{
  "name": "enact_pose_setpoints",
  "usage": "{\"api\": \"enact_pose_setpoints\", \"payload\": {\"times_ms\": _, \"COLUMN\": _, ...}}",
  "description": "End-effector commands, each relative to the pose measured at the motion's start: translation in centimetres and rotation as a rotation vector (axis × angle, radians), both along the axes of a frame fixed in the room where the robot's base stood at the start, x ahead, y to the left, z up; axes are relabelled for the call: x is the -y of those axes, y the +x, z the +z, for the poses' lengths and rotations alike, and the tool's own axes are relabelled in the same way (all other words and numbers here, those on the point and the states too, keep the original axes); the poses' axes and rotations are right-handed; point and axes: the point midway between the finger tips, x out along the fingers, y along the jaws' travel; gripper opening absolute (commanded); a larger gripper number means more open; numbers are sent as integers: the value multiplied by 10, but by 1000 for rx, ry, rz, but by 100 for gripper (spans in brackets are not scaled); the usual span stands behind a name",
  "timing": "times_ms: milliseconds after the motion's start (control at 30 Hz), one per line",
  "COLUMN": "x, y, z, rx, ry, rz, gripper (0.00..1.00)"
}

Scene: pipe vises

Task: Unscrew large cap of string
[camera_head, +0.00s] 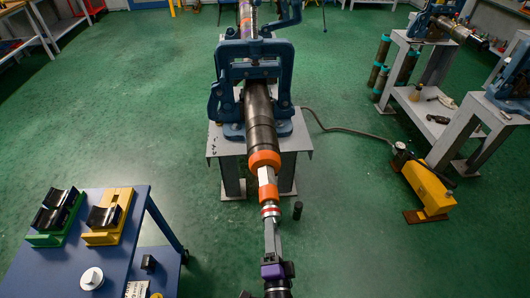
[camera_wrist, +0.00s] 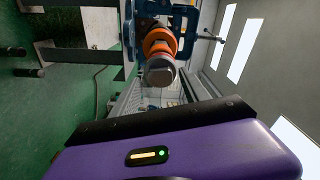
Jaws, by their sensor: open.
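A dark pipe string (camera_head: 259,110) is clamped in a blue vise (camera_head: 254,70) and points toward me. An orange ring-shaped cap (camera_head: 264,158) sits near its front end, with a narrower metal and orange section (camera_head: 267,182) in front. A small red and white ring (camera_head: 270,209) shows at the tip. My gripper (camera_head: 271,224) is open, lined up with the tip; I cannot tell whether it touches. In the wrist view, the string's grey end (camera_wrist: 160,73) and orange band (camera_wrist: 158,45) show beyond my purple gripper body; the fingertips are not clear there.
A blue table (camera_head: 120,242) at lower left holds green (camera_head: 55,218) and yellow cradles (camera_head: 109,216) and a white round part (camera_head: 91,278). A small black cylinder (camera_head: 297,210) shows right of the tip. A yellow foot pedal (camera_head: 424,188) stands on the green floor at right.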

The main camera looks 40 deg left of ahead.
Motion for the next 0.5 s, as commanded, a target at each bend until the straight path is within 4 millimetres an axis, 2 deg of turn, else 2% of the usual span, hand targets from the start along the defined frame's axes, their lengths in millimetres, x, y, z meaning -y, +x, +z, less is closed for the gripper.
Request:
{"api": "enact_pose_setpoints", "payload": {"times_ms": 167, "x": -8, "y": 5, "z": -1, "rx": 0, "ry": 1, "rz": 2, "gripper": 54}}
{"api": "enact_pose_setpoints", "payload": {"times_ms": 500, "x": -7, "y": 6, "z": -1, "rx": 0, "ry": 0, "rz": 1, "gripper": 54}}
